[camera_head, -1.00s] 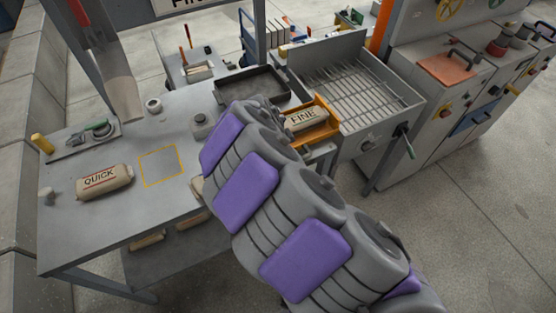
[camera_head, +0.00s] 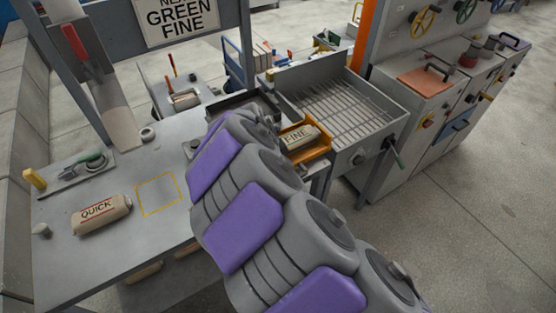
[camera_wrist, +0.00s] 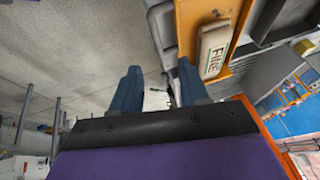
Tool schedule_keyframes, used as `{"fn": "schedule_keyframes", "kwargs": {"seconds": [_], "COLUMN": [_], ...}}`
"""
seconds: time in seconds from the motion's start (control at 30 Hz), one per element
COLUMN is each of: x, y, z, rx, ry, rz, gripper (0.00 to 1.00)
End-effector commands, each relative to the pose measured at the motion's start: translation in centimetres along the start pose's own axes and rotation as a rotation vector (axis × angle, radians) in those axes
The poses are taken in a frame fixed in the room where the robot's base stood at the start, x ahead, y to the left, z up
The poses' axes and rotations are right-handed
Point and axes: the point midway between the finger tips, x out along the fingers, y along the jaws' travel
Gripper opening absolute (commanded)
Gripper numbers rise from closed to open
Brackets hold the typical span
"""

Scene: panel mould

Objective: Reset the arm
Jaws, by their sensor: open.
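My gripper shows in the wrist view (camera_wrist: 160,88) with its two blue fingers apart and nothing between them. In the head view my grey and purple arm reaches up over the table's right part and hides the gripper. A beige bag marked FINE (camera_head: 299,138) lies in an orange tray (camera_head: 309,155) at the table's right end. In the wrist view the FINE bag (camera_wrist: 214,48) and the orange tray (camera_wrist: 192,18) are beside the right finger, apart from it.
A bag marked QUICK (camera_head: 101,214) lies on the grey table (camera_head: 125,170), left of an empty yellow square outline (camera_head: 159,194). A grated bin (camera_head: 345,108) stands right of the orange tray. A sign reads GREEN FINE (camera_head: 182,20). Grey cabinets (camera_head: 425,130) stand at right.

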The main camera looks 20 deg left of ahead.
Motion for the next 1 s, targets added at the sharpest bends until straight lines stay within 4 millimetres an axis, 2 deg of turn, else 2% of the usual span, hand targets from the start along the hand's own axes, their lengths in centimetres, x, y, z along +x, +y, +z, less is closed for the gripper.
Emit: {"fn": "schedule_keyframes", "kwargs": {"seconds": [0.27, 0.37, 0.43, 0.57, 0.6, 0.7, 0.87, 1.0], "x": [-0.1, -0.8, -1.7, -4.2, -5.0, -7.1, -10.2, -12.7], "y": [0.2, 1.3, 3.1, 8.1, 10.0, 14.5, 21.6, 27.4], "z": [-0.4, -2.2, -4.5, -9.5, -10.7, -12.9, -13.9, -12.9], "rx": [0.001, -0.001, -0.009, -0.043, -0.057, -0.102, -0.194, -0.301], "ry": [0.000, 0.004, 0.007, -0.009, -0.023, -0.067, -0.172, -0.284], "rz": [0.001, 0.019, 0.049, 0.113, 0.137, 0.180, 0.227, 0.235], "gripper": [0.44, 0.44, 0.44, 0.44, 0.44, 0.44, 0.44, 0.44]}}
